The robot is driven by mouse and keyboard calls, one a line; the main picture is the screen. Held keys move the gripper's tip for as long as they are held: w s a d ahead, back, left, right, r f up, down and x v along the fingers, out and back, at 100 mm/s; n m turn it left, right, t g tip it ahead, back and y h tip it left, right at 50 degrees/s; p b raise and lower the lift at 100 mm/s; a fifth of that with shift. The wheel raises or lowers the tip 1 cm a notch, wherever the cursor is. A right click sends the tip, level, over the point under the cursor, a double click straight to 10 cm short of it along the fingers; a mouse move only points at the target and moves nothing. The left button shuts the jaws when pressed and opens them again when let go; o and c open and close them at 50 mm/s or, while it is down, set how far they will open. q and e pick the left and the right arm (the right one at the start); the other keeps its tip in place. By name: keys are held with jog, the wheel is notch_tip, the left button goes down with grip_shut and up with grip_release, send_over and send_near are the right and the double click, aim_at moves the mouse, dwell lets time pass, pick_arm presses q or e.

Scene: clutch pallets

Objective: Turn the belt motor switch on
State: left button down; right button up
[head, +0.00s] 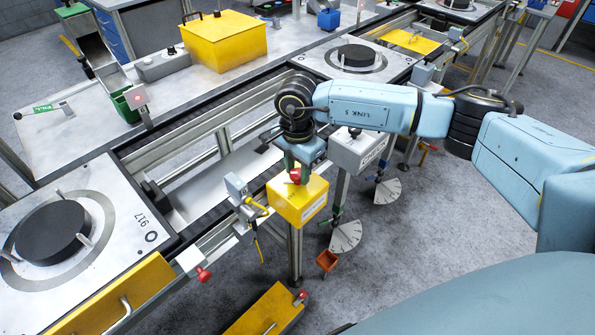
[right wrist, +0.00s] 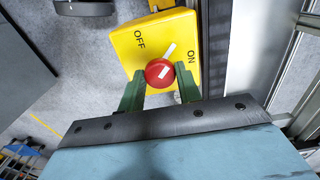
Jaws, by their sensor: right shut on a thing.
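The belt motor switch is a yellow box (head: 300,203) on a post beside the conveyor in the head view. Its red knob (head: 295,175) is on top. My right gripper (head: 292,170) reaches down over the box. In the right wrist view the yellow box (right wrist: 140,62) carries the words OFF and ON. The green fingers of my right gripper (right wrist: 160,77) are shut on the round red knob (right wrist: 155,67), one on each side. A white bar on the knob slants up and right, and a white stroke lies on the box between OFF and ON. My left gripper is not in view.
A grey box (head: 358,150) on a post stands just right of the switch. The conveyor carries pallets with dark discs, one at the near left (head: 115,240) and one behind my arm (head: 330,66).

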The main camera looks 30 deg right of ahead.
aim_at(298, 173)
jog(key=m+b, duration=0.1)
jog(key=m, duration=0.3)
jog(key=shift+m, duration=0.3)
jog(key=m+b, duration=0.1)
jog(key=m, duration=0.3)
jog(key=shift+w+r+m, duration=0.1)
jog(key=shift+m, duration=0.2)
jog(key=o, duration=1)
notch_tip(298, 173, up, 13)
jog(key=shift+r, duration=0.15)
dwell(0.4)
